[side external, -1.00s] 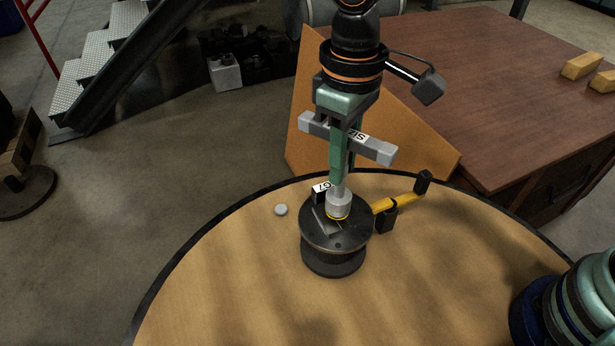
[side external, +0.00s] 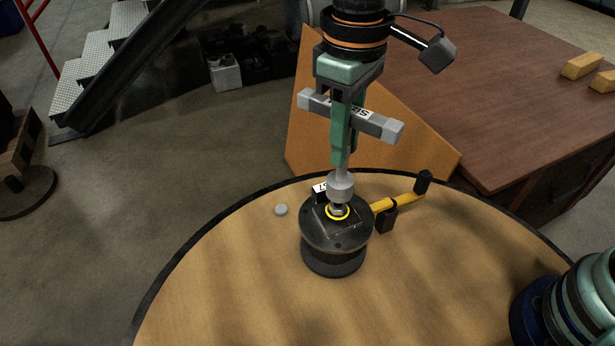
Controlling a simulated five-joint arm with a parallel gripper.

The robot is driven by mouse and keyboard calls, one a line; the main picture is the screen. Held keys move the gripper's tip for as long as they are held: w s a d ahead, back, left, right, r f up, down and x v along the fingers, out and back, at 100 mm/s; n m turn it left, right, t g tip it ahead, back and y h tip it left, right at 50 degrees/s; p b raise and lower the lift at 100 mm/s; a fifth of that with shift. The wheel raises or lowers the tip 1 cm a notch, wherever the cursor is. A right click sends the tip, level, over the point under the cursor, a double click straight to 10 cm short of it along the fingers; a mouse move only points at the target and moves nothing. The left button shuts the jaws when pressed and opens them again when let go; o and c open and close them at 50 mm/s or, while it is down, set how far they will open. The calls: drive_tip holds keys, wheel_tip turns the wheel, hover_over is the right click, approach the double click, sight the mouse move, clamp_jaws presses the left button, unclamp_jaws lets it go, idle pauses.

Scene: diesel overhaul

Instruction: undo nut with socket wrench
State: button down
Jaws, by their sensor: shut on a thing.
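My gripper (side external: 343,155), with green fingers, points down and is shut on the grey T-handled socket wrench (side external: 387,129). The crossbar sticks out on both sides of the fingers. The wrench hangs upright, its socket (side external: 341,186) just above the round black fixture (side external: 336,243). Below the socket mouth a small metal piece (side external: 337,208) shows inside a yellow ring on the fixture's top. I cannot tell whether this piece is the nut or the stud, or whether it touches the socket.
The fixture stands on a round wooden table (side external: 230,285) with a dark rim. A yellow-handled tool (side external: 402,200) lies right of the fixture, and a small grey disc (side external: 281,210) lies left of it. The table's front is clear.

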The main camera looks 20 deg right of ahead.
wheel_tip(320, 180, up, 6)
drive_tip(key=shift+f, duration=0.1)
idle(0.4)
drive_tip(key=s+d, duration=0.4)
drive_tip(key=s, duration=0.1)
drive_tip(key=shift+s+d, duration=0.2)
drive_tip(key=shift+d, duration=0.05)
